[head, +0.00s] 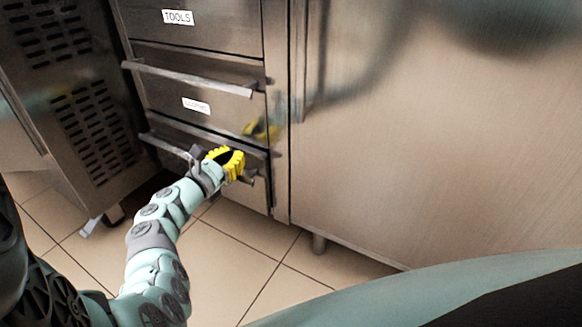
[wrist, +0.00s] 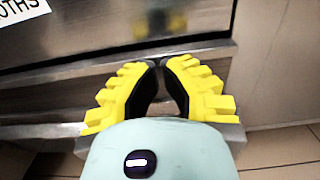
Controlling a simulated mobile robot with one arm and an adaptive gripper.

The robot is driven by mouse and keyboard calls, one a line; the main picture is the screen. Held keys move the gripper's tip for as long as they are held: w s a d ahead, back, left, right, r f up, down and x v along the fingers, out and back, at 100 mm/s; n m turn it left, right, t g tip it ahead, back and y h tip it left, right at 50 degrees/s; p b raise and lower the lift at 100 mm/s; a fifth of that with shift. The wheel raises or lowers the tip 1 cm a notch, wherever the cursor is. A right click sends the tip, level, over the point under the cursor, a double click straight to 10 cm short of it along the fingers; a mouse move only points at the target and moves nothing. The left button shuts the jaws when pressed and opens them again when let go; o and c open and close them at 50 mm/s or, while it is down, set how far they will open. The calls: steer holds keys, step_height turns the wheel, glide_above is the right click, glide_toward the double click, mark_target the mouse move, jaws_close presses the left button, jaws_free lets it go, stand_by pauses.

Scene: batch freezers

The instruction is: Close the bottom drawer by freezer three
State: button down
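The bottom drawer (head: 177,132) is the lowest steel drawer in the stack, with a bar handle (head: 168,146) across its front. In the wrist view, its front edge (wrist: 60,93) stands out a little from the drawer above, so it looks slightly open. My gripper (head: 232,160) is at the right part of this drawer front, over the handle's right end. Its yellow fingers (wrist: 162,64) have their tips almost together with nothing seen between them. The tips are at or very near the drawer front; I cannot tell whether they touch. The fingers hide part of the handle.
Above are a drawer with a partly readable cloths label (head: 196,105) and its handle (head: 190,78), and a drawer labelled TOOLS (head: 178,17). A vented steel cabinet (head: 75,110) stands left, a broad steel panel (head: 430,130) right. Tiled floor (head: 240,245) is clear in front.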

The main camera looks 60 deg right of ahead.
steer(key=shift+s+d, duration=0.15)
steer(key=d, duration=0.2)
steer(key=shift+w+d, duration=0.3)
steer(key=shift+w, duration=0.05)
steer(key=shift+s, duration=0.15)
stand_by(0.6)
steer(key=shift+p, duration=0.35)
